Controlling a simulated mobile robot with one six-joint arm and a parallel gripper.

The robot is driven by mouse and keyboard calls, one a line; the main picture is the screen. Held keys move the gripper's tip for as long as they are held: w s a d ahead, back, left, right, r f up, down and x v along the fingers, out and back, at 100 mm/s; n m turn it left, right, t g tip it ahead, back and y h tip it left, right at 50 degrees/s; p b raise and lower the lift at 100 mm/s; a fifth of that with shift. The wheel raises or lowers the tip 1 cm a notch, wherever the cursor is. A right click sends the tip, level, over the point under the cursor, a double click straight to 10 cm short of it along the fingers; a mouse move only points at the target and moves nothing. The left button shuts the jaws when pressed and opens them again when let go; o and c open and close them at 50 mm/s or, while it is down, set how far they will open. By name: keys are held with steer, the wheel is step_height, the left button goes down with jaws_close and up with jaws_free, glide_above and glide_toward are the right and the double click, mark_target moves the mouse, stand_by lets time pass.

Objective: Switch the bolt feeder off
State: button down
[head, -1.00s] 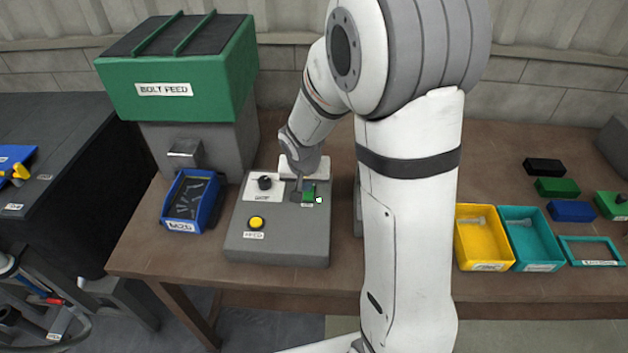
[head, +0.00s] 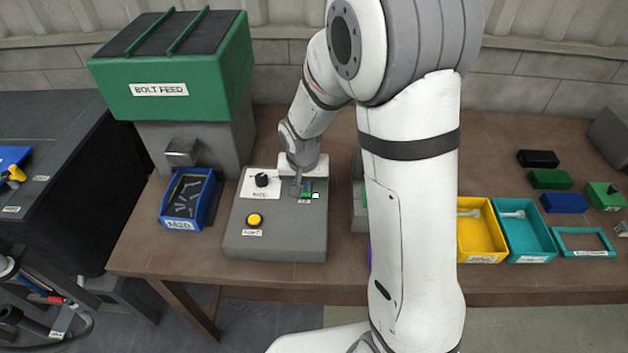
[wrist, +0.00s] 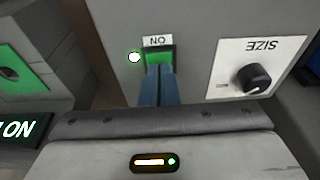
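The bolt feeder (head: 150,85) is a green-topped grey machine labelled BOLT FEED, at the back left. Its grey control box (head: 275,240) stands in front on the bench. The box carries a green rocker switch (wrist: 160,56) with an ON label (wrist: 158,41). A small lamp (wrist: 134,57) beside the switch glows white with a green rim; it also shows in the head view (head: 315,195). My gripper (wrist: 158,72) has its blue fingers together with nothing seen between them. The fingertips are at the switch and cover part of it; contact is unclear.
The box also has a black SIZE knob (wrist: 254,79) and a yellow FEED button (head: 254,220). A blue bolt bin (head: 188,199) stands left of it. Yellow (head: 481,258) and teal (head: 528,259) trays are on the right, with blocks behind.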

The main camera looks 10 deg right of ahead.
mark_target(305, 195)
steer(key=shift+s+f, duration=0.35)
steer(key=shift+f, duration=0.05)
steer(key=shift+r, duration=0.2)
steer(key=p+v, duration=0.1)
steer(key=v, duration=0.1)
steer(key=w+p+v, duration=0.1)
steer(key=p+v, duration=0.1)
steer(key=shift+s+r, duration=0.15)
steer(key=shift+r, duration=0.25)
steer(key=s+b+v, duration=0.1)
steer(key=b+v, duration=0.1)
steer(key=v, duration=0.7)
steer(key=shift+a, duration=0.15)
steer(key=shift+s, duration=0.1)
steer(key=shift+w+d+r+t+b, duration=0.15)
steer(key=shift+w+t+b, duration=0.2)
steer(key=shift+b, duration=1.75)
steer(key=shift+w+d+r+t+b, duration=0.2)
steer(key=shift+w+t+b, duration=0.15)
steer(key=shift+b, duration=1.7)
steer(key=shift+a, duration=0.1)
